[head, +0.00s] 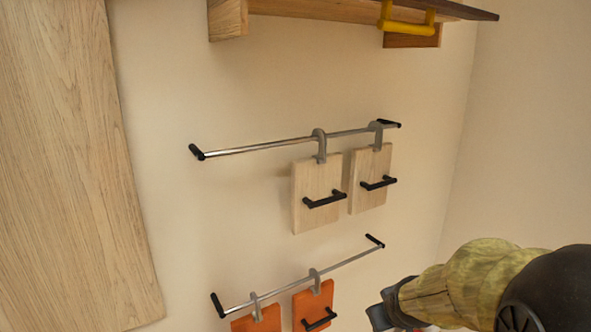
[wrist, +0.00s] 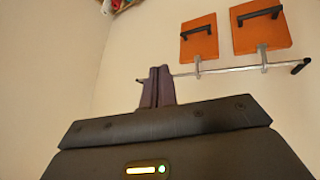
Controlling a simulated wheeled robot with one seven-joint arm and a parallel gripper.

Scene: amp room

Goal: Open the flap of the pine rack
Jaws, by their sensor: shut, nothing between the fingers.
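At the top of the head view is a wooden shelf-like unit (head: 330,12), cut off by the frame edge. A yellow handle (head: 408,24) sits on a darker wooden block at its right end. I cannot tell for sure that this unit is the pine rack, and no raised flap shows. My gripper (head: 380,314) is at the lower right of the head view, well below the unit and right of the orange boards. In the wrist view my gripper (wrist: 157,84) has its dark fingers together, with nothing between them.
Two pale boards (head: 317,178) with black handles hang from a metal rail (head: 260,147). Below, two orange boards (head: 315,297) hang from a second rail; they appear inverted in the wrist view (wrist: 262,36). A large wooden panel (head: 75,170) stands left. Bare wall lies between.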

